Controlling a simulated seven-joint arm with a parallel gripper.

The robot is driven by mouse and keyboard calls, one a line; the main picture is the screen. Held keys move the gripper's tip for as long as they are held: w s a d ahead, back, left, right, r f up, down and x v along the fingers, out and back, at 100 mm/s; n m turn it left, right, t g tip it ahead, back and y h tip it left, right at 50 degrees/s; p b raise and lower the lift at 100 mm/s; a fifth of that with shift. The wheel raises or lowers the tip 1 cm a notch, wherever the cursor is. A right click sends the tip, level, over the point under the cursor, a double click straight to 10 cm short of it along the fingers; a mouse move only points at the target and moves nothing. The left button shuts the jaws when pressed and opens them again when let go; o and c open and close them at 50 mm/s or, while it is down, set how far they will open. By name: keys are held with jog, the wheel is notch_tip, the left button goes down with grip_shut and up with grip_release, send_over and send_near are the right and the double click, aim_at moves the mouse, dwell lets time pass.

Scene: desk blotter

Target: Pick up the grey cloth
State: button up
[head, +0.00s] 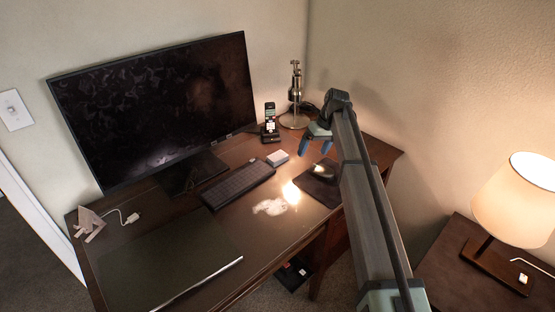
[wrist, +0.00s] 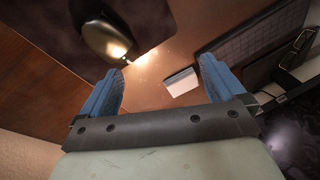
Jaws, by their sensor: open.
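The grey cloth (head: 88,223) appears to be the crumpled, pinkish-grey piece at the far left of the desk in the head view, standing up in a peaked fold near the monitor's left end. I do not see it in the wrist view. My gripper (head: 316,147) is at the far right side of the desk, well away from the cloth, above the area near the mouse pad. In the wrist view my gripper (wrist: 160,66) has its blue fingers wide apart with nothing between them.
A monitor (head: 160,105), keyboard (head: 238,184), small white box (head: 278,157), phone (head: 270,125) and mouse pad (head: 322,190) with mouse occupy the desk. A dark blotter (head: 165,260) lies front left. A white cable plug (head: 132,218) sits beside the cloth. A pale patch (head: 270,207) shows mid-desk.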

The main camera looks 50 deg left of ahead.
jog(key=s+a+r+n, duration=0.1)
jog(key=s+a+r, duration=0.2)
jog(key=a+r, duration=0.35)
jog(key=n+t+h, duration=0.2)
send_over(276, 155)
notch_tip(276, 155, down, 4)
notch_tip(276, 155, down, 14)
jog(key=shift+w+f, duration=0.1)
jog(key=c, duration=0.7)
notch_tip(276, 155, up, 10)
dwell(0.6)
